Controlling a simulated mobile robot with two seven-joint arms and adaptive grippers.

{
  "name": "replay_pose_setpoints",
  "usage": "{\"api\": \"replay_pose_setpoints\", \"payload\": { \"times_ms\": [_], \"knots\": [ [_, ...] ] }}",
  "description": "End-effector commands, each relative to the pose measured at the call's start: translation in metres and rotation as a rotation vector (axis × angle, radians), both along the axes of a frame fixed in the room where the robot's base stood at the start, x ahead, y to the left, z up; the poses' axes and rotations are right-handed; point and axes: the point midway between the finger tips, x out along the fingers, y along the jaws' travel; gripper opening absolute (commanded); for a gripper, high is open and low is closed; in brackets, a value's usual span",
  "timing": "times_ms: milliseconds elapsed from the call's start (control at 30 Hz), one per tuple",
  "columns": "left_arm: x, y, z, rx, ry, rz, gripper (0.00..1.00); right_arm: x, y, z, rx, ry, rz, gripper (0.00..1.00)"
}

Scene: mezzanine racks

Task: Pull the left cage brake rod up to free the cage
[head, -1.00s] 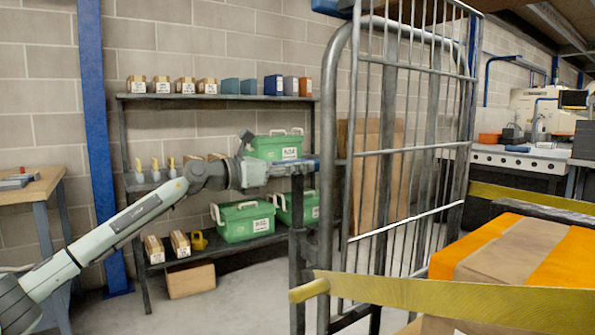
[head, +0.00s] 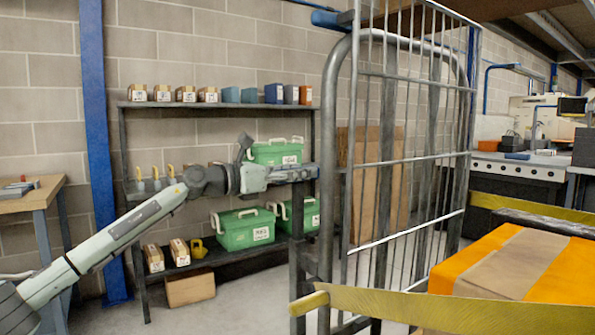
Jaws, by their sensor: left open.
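The tall grey wire roll cage (head: 408,160) stands upright at centre right. A dark upright post (head: 298,245) runs along its left side, with its top at my left gripper; I cannot tell for sure that this is the brake rod. My left gripper (head: 306,173) reaches in from the left, level, its jaws open. Its fingertips are at the post's top, just left of the cage frame. I cannot tell whether they touch it or are around it. My right gripper is not in view.
A yellow bar (head: 420,303) crosses low in front of the cage. An orange and brown box (head: 515,262) is at the right. A shelf (head: 215,104) with small boxes and green cases (head: 243,228) stands behind my arm. A workbench (head: 35,192) is at the left.

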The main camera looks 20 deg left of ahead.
Motion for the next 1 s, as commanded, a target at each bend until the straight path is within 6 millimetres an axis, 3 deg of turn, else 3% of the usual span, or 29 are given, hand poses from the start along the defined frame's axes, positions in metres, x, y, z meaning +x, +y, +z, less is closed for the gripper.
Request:
{"api": "replay_pose_setpoints", "payload": {
  "times_ms": [167,600,1000],
  "knots": [
    [-0.016,0.016,-0.002,0.003,0.002,0.004,0.47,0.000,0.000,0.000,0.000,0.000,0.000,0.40],
    [-0.083,0.067,-0.002,0.000,0.001,0.004,0.47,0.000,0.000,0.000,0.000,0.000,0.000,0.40],
    [-0.093,0.073,0.000,-0.001,-0.002,0.001,0.47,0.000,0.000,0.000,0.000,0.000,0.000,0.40]
  ]
}}
